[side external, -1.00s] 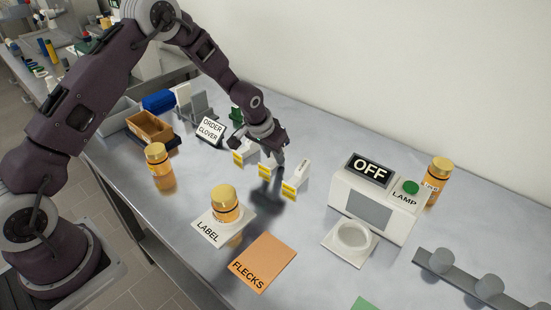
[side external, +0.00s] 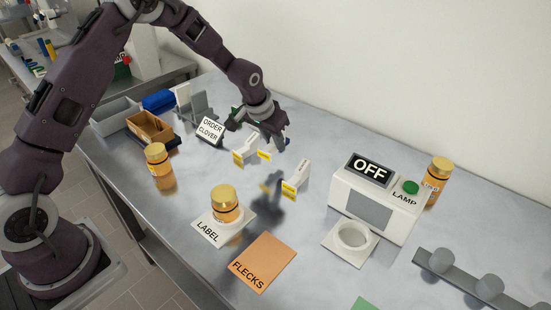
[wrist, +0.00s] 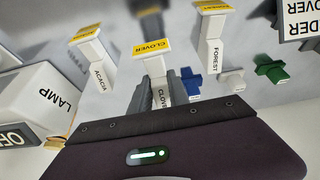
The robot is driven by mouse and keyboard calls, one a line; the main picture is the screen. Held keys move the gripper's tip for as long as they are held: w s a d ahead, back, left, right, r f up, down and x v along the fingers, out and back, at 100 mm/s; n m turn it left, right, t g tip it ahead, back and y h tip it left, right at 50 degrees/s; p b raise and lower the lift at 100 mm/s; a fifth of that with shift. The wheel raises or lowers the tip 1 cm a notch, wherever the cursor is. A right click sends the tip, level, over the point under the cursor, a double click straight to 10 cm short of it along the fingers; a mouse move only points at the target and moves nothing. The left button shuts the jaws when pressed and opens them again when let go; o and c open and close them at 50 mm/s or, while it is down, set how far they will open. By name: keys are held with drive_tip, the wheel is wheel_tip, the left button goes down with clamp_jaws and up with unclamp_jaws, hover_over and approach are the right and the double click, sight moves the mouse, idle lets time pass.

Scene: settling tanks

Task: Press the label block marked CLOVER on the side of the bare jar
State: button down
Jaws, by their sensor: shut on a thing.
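My gripper (side external: 273,146) is shut on the white CLOVER label block with a yellow face (wrist: 152,62). In the side view the block's yellow end (side external: 264,155) shows below the fingers, raised above the bench over a shadow. The wrist view shows CLOVER on it, between the fingers (wrist: 152,95). A gold-lidded amber jar (side external: 225,205) stands upright on the white LABEL plate (side external: 206,230), in front of and left of my gripper, apart from it. Its side markings are too small to read.
The ACACIA block (wrist: 92,55) and FOREST block (wrist: 213,40) stand either side. Other amber jars stand at left (side external: 157,162) and far right (side external: 437,182). The lamp box (side external: 375,200) reads OFF. An orange FLECKS mat (side external: 263,262) and white ring holder (side external: 350,242) lie in front.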

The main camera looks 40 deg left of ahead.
drive_tip(key=r, duration=0.5)
drive_tip(key=shift+s+d, duration=0.2)
drive_tip(key=s+d+m+g+h, duration=0.2)
drive_tip(key=s+d+m+g, duration=0.1)
drive_tip(key=s+d+m, duration=0.8)
drive_tip(key=s+d+m+g+h, duration=0.3)
drive_tip(key=s+d+m, duration=0.6)
drive_tip(key=s, duration=0.5)
drive_tip(key=shift+m, duration=0.3)
drive_tip(key=f, duration=0.4)
drive_tip(key=a+f, duration=0.1)
drive_tip(key=f, duration=0.2)
drive_tip(key=shift+w+a, duration=0.1)
drive_tip(key=shift+w, duration=0.2)
drive_tip(key=shift+f+t, duration=0.15)
drive_tip(key=shift+t, duration=0.15)
drive_tip(key=shift+w+a, duration=0.25)
drive_tip(key=shift+a, duration=1)
drive_tip(key=shift+w+a, duration=0.25)
drive_tip(key=shift+a, duration=0.95)
drive_tip(key=shift+w+a, duration=0.25)
drive_tip(key=shift+a, duration=1)
